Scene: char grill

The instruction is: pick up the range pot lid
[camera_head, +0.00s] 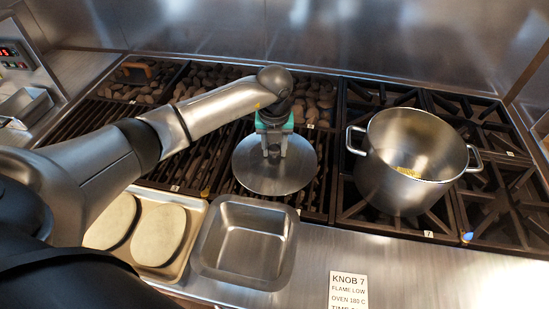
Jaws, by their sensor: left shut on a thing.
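The range pot lid (262,181) is a round, flat metal disc over the grill grate in the middle of the camera_head view. My left gripper (274,152) points down at the lid's centre and is shut on it. The gripper hides the part it grips. I cannot tell whether the lid touches the grate or is held above it. A large steel pot (396,188) with two side handles stands uncovered on the range to the right, with something yellow at its bottom. My right gripper is not in view.
An empty steel pan (209,238) sits in front of the lid. A tray (190,259) with two flat dough pieces (160,237) lies left of it. A printed card (348,290) is on the front counter. Free burners (480,125) lie right and behind the pot.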

